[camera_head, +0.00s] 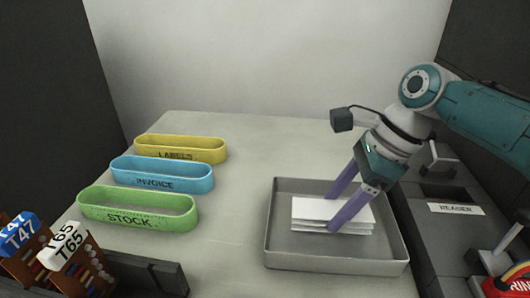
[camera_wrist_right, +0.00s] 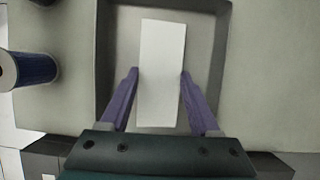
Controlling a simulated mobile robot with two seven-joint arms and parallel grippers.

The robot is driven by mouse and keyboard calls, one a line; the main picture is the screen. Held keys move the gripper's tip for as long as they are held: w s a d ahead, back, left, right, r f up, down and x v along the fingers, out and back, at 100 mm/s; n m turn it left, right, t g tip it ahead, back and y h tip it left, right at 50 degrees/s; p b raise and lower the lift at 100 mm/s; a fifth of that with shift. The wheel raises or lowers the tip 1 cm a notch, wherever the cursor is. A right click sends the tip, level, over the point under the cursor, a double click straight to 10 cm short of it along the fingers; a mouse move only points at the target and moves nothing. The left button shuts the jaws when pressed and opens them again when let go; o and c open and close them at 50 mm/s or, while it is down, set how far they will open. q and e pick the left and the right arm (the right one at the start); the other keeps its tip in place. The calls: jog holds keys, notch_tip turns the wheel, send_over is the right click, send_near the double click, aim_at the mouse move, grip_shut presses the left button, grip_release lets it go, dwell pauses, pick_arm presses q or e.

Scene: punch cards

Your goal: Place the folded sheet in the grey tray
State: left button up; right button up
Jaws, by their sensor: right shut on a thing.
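The folded sheet (camera_head: 310,211) is white and layered, and lies within the outline of the grey tray (camera_head: 338,266) in the head view. My right gripper (camera_head: 331,212) has its purple fingers on either side of the sheet and is shut on it. In the right wrist view the sheet (camera_wrist_right: 161,72) is a white rectangle between the two fingertips (camera_wrist_right: 158,74), with the tray (camera_wrist_right: 208,14) around it. I cannot tell whether the sheet touches the tray floor. My left gripper is not in view.
Yellow LABELS (camera_head: 180,155), blue INVOICE (camera_head: 160,185) and green STOCK (camera_head: 130,222) bins stand on the left of the table. A grey unit marked REASER (camera_head: 455,209) stands right of the tray. Tagged racks (camera_head: 65,262) are at front left. The table between bins and tray is clear.

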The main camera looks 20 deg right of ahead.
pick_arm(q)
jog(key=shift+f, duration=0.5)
pick_arm(e)
jog(key=shift+f, duration=0.9)
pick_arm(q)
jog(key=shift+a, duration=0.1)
pick_arm(e)
jog(key=shift+f, duration=0.15)
jog(key=o, duration=1.3)
